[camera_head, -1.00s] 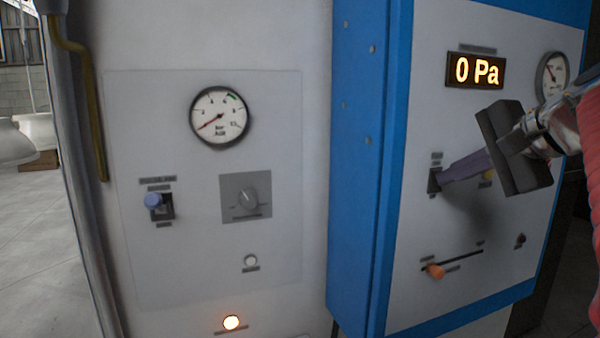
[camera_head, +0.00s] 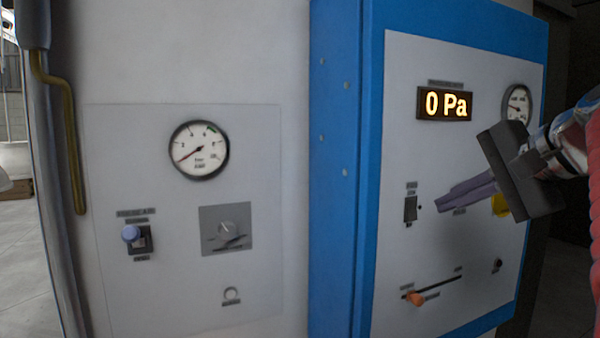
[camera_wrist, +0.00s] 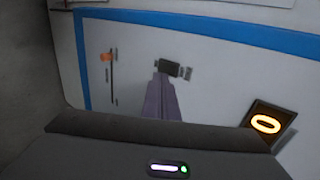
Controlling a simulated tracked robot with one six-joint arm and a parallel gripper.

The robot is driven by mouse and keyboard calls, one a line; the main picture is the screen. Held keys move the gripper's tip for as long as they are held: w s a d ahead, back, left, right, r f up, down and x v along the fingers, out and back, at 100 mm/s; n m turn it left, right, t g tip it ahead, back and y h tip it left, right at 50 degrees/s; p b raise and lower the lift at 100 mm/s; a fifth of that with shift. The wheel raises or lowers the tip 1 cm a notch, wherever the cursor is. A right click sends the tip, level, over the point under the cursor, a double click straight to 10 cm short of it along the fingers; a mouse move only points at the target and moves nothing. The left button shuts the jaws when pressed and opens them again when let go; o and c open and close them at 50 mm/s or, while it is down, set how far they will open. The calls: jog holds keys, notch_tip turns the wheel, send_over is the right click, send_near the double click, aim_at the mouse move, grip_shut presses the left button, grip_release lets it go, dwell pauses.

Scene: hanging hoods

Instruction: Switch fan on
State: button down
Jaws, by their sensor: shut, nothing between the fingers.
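A black rocker switch (camera_head: 411,208) with small blurred labels sits on the white panel of the blue-edged cabinet. I take it as the fan switch; whether it is on or off is too small to tell. It also shows in the wrist view (camera_wrist: 168,68), just beyond my fingertips. My gripper (camera_head: 445,202) has purple fingers, shut and empty, pointing left at the panel. In the head view its tips lie a little to the right of the switch, apart from it. In the wrist view the fingertips (camera_wrist: 160,80) overlap the switch's lower edge; contact cannot be told.
A lit display (camera_head: 445,104) reads 0 Pa, beside a round gauge (camera_head: 517,104). An orange slider (camera_head: 415,299) is below the switch; a yellow knob (camera_head: 500,205) is partly behind my gripper. The left panel holds a gauge (camera_head: 199,150), a blue-tipped switch (camera_head: 133,236) and a grey dial (camera_head: 226,230).

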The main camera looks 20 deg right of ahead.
jog(key=v, duration=0.8)
jog(key=shift+r, duration=0.2)
